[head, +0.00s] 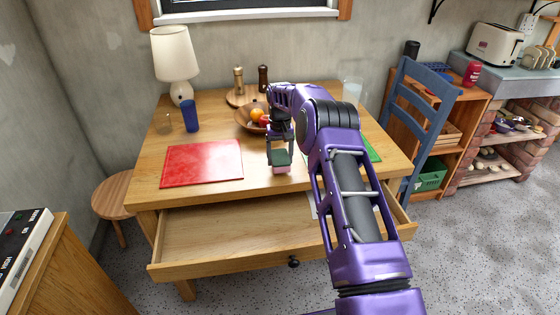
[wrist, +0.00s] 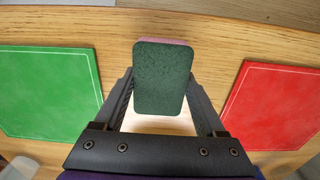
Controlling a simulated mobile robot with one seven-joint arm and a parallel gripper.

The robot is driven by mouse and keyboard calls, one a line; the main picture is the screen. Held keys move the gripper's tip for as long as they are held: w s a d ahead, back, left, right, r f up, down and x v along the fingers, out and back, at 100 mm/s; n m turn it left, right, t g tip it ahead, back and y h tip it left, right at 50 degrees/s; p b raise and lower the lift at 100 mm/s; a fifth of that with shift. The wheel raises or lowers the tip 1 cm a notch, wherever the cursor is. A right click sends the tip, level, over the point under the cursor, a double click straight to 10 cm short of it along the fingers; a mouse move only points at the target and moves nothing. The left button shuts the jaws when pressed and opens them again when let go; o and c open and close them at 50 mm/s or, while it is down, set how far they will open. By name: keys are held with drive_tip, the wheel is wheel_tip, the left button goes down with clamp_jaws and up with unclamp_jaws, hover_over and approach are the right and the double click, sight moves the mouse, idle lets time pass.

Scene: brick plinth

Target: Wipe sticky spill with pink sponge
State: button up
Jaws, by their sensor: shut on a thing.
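The pink sponge (head: 281,170) has a dark green scouring side, which faces the camera in the wrist view (wrist: 162,78). My gripper (head: 280,152) is shut on the sponge, with a finger on each side of it. It holds the sponge over the front part of the wooden table (head: 150,185), between the red mat and the green mat. I cannot tell whether the sponge touches the tabletop. A pale, bright patch (wrist: 158,125) shows behind the sponge between the fingers; I cannot tell whether it is the spill or glare.
A red mat (head: 202,163) lies left and a green mat (head: 373,150) right. The table's drawer (head: 230,228) is open in front. A fruit bowl (head: 246,119), blue cup (head: 190,116) and lamp (head: 174,57) stand behind. A blue chair (head: 408,112) is at the right.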

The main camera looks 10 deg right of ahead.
drive_tip(key=shift+r+p, duration=1.3)
drive_tip(key=shift+r, duration=1.4)
drive_tip(key=shift+s, duration=0.1)
